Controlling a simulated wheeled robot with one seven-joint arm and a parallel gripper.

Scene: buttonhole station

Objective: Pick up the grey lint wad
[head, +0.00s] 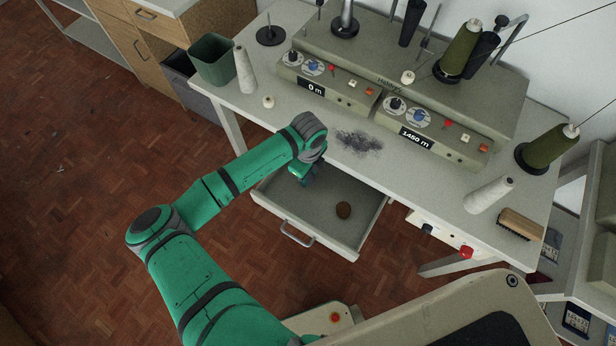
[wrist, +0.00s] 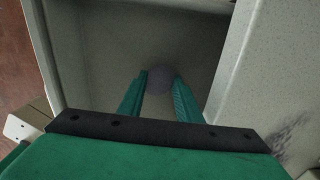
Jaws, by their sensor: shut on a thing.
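My gripper (head: 303,176) reaches down into the open drawer (head: 300,229), near its back left part. In the wrist view my gripper (wrist: 160,82) is shut on the grey lint wad (wrist: 160,80), a small round grey ball between the two green fingertips. The bare drawer floor lies around it in that view. In the head view the wad is hidden by my gripper and arm.
A green bin (head: 212,60), white cones and a brush (head: 520,223) stand on the table.

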